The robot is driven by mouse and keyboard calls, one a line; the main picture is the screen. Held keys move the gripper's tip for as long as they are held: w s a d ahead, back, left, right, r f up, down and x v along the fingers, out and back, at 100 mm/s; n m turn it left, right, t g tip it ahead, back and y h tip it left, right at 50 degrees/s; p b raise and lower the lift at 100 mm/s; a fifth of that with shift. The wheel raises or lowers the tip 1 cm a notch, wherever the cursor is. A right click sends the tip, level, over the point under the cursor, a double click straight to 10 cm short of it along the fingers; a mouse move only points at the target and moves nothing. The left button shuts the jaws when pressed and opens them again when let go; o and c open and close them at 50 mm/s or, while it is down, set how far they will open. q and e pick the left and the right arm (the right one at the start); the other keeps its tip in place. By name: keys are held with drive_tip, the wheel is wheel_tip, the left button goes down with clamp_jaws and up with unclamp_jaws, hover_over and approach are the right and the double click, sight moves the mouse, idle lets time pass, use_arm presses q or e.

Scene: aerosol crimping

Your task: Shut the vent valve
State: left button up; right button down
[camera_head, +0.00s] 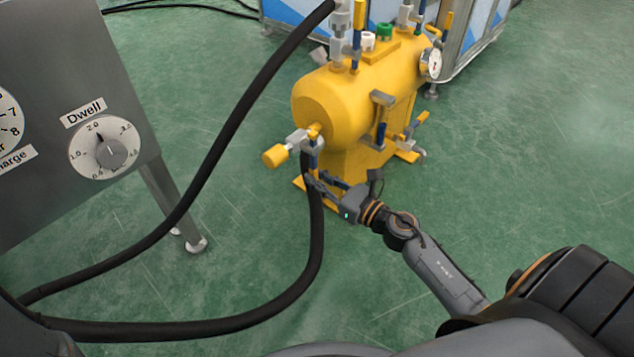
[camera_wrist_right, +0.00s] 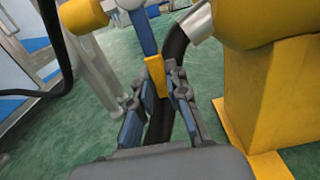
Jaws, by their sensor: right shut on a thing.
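A grey valve (camera_head: 299,140) with a yellow cylindrical end (camera_head: 274,156) sits on the near end of the yellow tank (camera_head: 335,95). Its blue lever (camera_head: 314,155) points down. In the right wrist view the lever (camera_wrist_right: 144,32) ends in a yellow tip (camera_wrist_right: 156,74). My right gripper (camera_head: 316,182) is below the valve, its fingers (camera_wrist_right: 158,92) shut around the yellow tip. No label shows which valve is the vent valve. My left gripper is not in view.
A black hose (camera_head: 316,235) runs from beside the valve, close to my right fingers, and loops left. Other levered valves stand on the tank top (camera_head: 356,40). A gauge (camera_head: 431,63) is at its far end. A grey panel with a Dwell dial (camera_head: 105,150) is left.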

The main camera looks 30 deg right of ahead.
drive_tip(key=shift+d, duration=0.1)
idle(0.3)
drive_tip(key=c, duration=1.3)
unclamp_jaws()
drive_tip(key=v, duration=1.2)
drive_tip(key=shift+r, duration=0.1)
